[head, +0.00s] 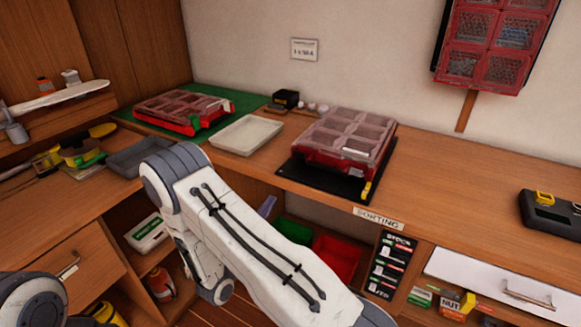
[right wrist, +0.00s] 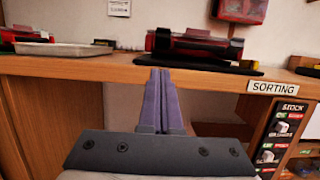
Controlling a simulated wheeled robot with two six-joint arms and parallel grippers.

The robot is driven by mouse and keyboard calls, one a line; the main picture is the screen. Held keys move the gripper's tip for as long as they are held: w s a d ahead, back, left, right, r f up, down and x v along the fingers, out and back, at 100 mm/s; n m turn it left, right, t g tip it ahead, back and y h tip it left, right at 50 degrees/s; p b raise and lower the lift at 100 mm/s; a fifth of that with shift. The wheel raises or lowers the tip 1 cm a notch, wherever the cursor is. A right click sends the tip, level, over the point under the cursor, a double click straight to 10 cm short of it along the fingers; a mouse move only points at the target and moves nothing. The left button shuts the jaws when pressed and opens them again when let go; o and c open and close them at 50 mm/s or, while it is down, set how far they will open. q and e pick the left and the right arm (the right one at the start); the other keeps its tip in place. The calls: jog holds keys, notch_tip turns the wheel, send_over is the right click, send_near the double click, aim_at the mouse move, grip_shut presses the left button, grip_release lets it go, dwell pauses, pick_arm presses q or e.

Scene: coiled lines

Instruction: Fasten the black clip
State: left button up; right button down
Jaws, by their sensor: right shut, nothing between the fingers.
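A red organizer case (head: 345,145) with a clear compartment lid lies on a black mat (head: 322,181) on the counter. In the right wrist view the case (right wrist: 195,47) shows its front side, with a dark clip-like part (right wrist: 163,41) near its left end. I cannot tell whether that clip is fastened. My right gripper (right wrist: 161,73) is shut and empty, its purple fingers together. It is in front of the counter edge, apart from the case. In the head view only a bit of the fingers (head: 266,207) shows past my arm. My left gripper is out of view.
Another red case (head: 182,111) lies on a green mat at the back left, beside a pale tray (head: 245,134). A small black box (head: 286,98) stands behind. A black and yellow item (head: 550,212) lies at the right. The counter between is clear.

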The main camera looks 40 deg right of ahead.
aim_at(288, 177)
jog(key=shift+d+r, duration=0.1)
jog(key=p+x, duration=0.2)
jog(key=x, duration=0.8)
jog(key=shift+s+d+r, duration=0.1)
jog(key=shift+w+d+r+p, duration=0.2)
jog(key=shift+d+r+p, duration=0.15)
jog(key=shift+r, duration=0.45)
jog(key=shift+w+d+r+p, duration=0.2)
jog(key=shift+d+r, duration=0.2)
jog(key=shift+r, duration=0.4)
jog(key=shift+w+a, duration=0.1)
